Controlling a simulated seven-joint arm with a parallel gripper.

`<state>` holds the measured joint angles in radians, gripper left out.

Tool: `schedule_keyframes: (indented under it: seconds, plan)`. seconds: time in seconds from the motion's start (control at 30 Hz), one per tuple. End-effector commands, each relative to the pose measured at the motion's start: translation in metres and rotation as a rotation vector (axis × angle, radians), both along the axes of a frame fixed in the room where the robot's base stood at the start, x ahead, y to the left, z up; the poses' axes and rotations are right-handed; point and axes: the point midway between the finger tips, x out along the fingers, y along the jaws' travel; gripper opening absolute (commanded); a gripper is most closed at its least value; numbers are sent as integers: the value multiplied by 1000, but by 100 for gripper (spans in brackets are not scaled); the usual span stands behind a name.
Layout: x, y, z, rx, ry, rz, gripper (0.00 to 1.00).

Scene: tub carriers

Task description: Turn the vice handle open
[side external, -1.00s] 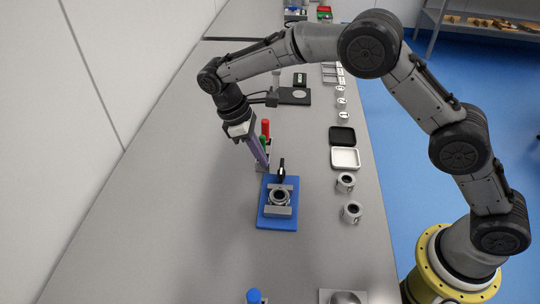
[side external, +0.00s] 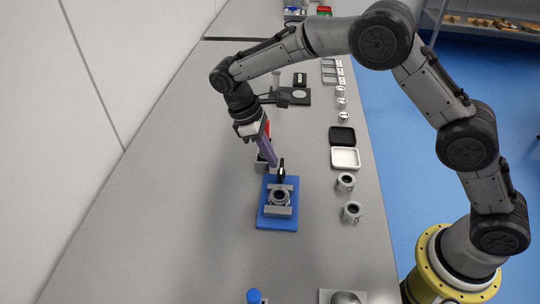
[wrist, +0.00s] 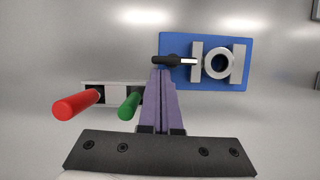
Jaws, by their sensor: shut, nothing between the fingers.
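The vice (side external: 278,211) sits on a blue base plate (side external: 284,225) on the bench, with a metal ring-shaped part (side external: 279,197) between its jaws. Its black handle (side external: 282,170) sticks out at the back of the vice; in the wrist view the handle (wrist: 174,60) lies across, at the left of the vice. My gripper (side external: 275,164) has purple fingers, shut and empty. In the wrist view the fingertips (wrist: 161,72) appear just below the handle, close to its left part. I cannot tell whether they touch it.
A holder (wrist: 111,86) with a red-handled tool (wrist: 75,106) and a green-handled tool (wrist: 130,105) stands left of my fingers in the wrist view. Black and white trays (side external: 345,158) and metal cups (side external: 345,182) stand right of the vice. Bench left of the vice is clear.

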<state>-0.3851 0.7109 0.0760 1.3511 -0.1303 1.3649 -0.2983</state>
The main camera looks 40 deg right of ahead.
Motion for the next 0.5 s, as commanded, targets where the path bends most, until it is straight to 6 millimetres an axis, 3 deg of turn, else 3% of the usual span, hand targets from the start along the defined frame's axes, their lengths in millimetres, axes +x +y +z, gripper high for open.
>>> schedule_keyframes:
  seconds: [0.5]
  plan:
    - [1,-3,0,1,-1,-92,0]
